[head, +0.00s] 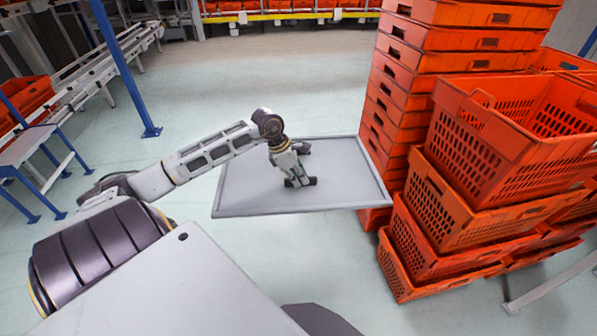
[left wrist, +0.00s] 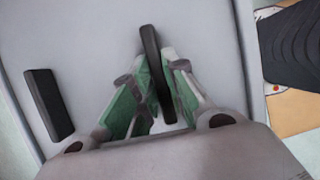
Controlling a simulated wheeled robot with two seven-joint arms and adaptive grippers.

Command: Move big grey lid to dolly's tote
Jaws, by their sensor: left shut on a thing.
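The big grey lid (head: 245,185) is a flat rectangular panel with a raised rim, held level above the floor in front of me in the head view. Its right edge is close to the tall stack of orange totes. My left gripper (head: 299,182) is over the middle of the lid, pointing down. In the left wrist view, the gripper (left wrist: 157,88) is shut on a black handle of the grey lid (left wrist: 95,35). A second black handle (left wrist: 48,104) lies free to the left. The right gripper is not in view. I cannot tell which totes stand on a dolly.
A tall stack of orange totes (head: 425,62) stands right of the lid. Shorter stacks of perforated orange totes (head: 465,150) stand nearer on the right. A blue post (head: 125,65) and conveyors (head: 85,75) are at left. The floor behind the lid is clear.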

